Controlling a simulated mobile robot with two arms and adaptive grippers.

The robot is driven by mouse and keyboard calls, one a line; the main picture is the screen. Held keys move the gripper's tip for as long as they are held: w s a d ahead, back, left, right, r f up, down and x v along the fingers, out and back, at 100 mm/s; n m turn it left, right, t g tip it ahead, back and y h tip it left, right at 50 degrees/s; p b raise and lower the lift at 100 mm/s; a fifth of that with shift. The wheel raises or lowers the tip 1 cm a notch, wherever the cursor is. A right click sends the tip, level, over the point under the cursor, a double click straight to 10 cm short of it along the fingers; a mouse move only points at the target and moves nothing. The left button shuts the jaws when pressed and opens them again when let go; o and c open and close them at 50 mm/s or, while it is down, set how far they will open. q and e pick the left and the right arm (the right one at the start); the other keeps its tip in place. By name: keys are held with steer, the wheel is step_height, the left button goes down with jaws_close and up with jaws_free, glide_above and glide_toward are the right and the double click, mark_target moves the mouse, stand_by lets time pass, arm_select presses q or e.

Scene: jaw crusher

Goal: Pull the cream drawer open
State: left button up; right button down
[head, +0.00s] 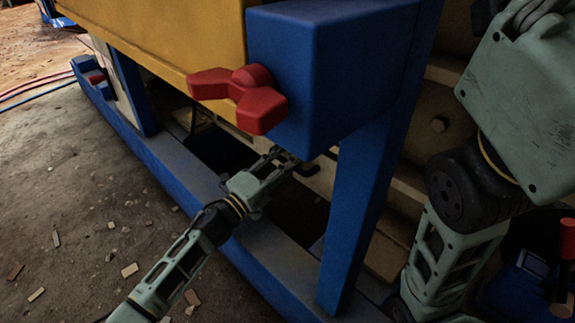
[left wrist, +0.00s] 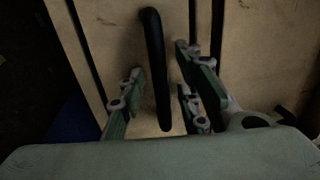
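The cream drawer front (left wrist: 110,40) fills the middle of the left wrist view, with dark gaps along its sides. A black bar handle (left wrist: 155,60) stands out from it. My left gripper (left wrist: 160,88) is open, with one finger left of the handle and the others right of it; gaps show on both sides. In the head view my left gripper (head: 284,158) reaches in under the blue box, and the drawer is mostly hidden there. My right arm shows at the right, but its gripper is not visible.
A blue box (head: 335,75) with a red knob (head: 240,95) sits just above my left gripper. A blue post (head: 355,215) stands right of it, and a blue floor rail (head: 190,180) runs below. Open floor with scattered chips (head: 85,220) lies left.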

arm_select(q)
steer(key=shift+c, duration=0.2)
jaws_close()
stand_by(0.4)
